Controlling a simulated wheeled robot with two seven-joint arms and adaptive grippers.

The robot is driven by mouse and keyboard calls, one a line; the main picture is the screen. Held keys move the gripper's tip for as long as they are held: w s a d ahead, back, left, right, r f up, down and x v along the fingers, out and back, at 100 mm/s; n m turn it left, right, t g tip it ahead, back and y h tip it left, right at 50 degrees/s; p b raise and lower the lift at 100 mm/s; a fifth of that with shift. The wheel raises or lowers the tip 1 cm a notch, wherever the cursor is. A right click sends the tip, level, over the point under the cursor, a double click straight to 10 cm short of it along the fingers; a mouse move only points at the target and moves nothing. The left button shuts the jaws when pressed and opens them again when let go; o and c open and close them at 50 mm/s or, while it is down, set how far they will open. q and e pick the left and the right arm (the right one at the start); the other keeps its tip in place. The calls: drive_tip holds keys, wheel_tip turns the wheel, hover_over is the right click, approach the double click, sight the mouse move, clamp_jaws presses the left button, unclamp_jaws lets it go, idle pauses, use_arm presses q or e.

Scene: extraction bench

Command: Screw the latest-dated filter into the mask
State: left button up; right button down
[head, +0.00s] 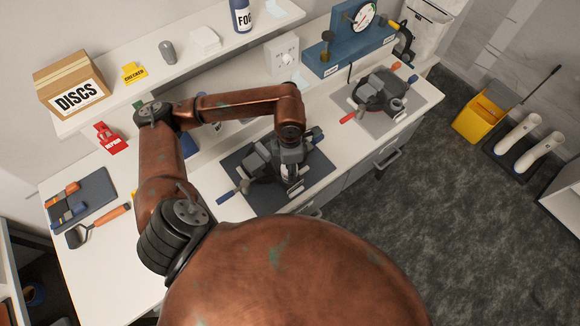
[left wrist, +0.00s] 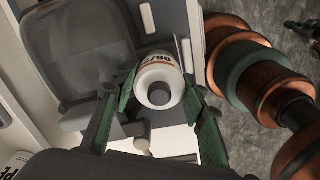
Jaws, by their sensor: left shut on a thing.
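My left gripper (head: 290,158) is over the dark mat on the bench. In the left wrist view its green-padded fingers (left wrist: 158,98) are shut on a white filter (left wrist: 159,73), a round can with an orange band and a partly readable printed date. The filter's end faces the camera. A grey mask with a clear visor (left wrist: 75,45) is beside it at the left. In the head view that mask (head: 258,160) lies on the dark mat, partly covered by my gripper. I cannot tell whether filter and mask touch. My right gripper is not in view.
A second mask (head: 378,92) sits on a grey mat at the right. A blue test stand (head: 345,45) with a gauge is behind it. A shelf holds a DISCS box (head: 75,88) and a FOG bottle (head: 241,16). Tools lie at the bench's left, including an orange-handled one (head: 112,215).

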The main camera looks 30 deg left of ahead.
use_arm(q)
drive_tip(key=shift+f+b, duration=0.35)
drive_tip(key=shift+f, duration=0.15)
drive_tip(key=m+b, duration=0.7)
drive_tip(key=shift+w+f+m+b, duration=0.1)
drive_tip(key=shift+f+m+b, duration=0.2)
drive_tip(key=shift+m, duration=0.1)
drive_tip(key=shift+r+m, duration=0.15)
drive_tip(key=shift+m, duration=0.35)
drive_tip(key=shift+r, duration=0.25)
drive_tip(key=o, duration=1.4)
drive_tip(key=shift+c, duration=0.2)
wheel_tip(320, 180, up, 12)
drive_tip(key=shift+f, duration=0.1)
